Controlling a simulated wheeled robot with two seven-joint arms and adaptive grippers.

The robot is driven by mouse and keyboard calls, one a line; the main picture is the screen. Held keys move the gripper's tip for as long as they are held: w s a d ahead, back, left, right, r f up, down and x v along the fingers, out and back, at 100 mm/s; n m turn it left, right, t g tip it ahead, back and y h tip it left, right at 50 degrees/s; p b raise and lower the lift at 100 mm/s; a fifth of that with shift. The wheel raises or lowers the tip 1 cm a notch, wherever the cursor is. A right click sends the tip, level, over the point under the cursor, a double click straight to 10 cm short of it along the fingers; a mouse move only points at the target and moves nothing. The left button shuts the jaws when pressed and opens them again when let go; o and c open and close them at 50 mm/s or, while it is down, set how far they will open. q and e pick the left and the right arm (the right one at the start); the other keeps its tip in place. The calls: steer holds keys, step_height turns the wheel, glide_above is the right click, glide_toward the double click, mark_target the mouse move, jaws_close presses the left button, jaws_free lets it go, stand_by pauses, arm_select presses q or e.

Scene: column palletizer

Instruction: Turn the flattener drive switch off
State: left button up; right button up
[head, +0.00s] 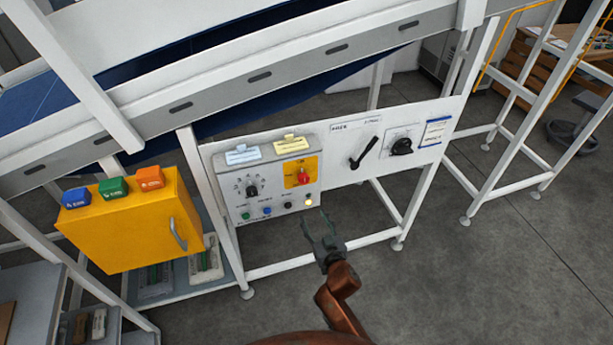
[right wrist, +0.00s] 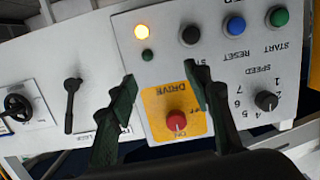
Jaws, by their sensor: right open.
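The flattener drive switch is a red knob (head: 304,178) on a yellow plate (head: 293,165), part of a grey control box under the conveyor. In the right wrist view the red knob (right wrist: 176,122) appears upside down, with "DRIVE" lettering on its yellow plate (right wrist: 155,104). My right gripper (head: 321,224) is open and empty, below and to the right of the knob in the head view. In the right wrist view its fingers (right wrist: 160,78) flank the yellow plate in the picture. No contact with the knob shows. My left gripper is out of view.
The box also has a speed dial (head: 252,190), several push buttons and a lit yellow lamp (head: 309,202). A black lever (head: 362,153) and a black rotary knob (head: 401,146) sit to its right. A yellow cabinet (head: 135,228) stands left.

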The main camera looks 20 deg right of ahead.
steer(key=t, duration=0.2)
glide_toward(305, 180)
steer(key=w, duration=0.1)
steer(key=shift+m, duration=0.3)
steer(key=w+p, duration=0.1)
steer(key=w, duration=0.5)
steer(key=shift+w+a+r, duration=0.1)
steer(key=shift+w+a, duration=0.05)
steer(key=shift+w, duration=0.75)
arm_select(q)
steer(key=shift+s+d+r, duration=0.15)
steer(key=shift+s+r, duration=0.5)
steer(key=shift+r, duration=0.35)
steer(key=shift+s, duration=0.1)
arm_select(e)
steer(key=c, duration=1.1)
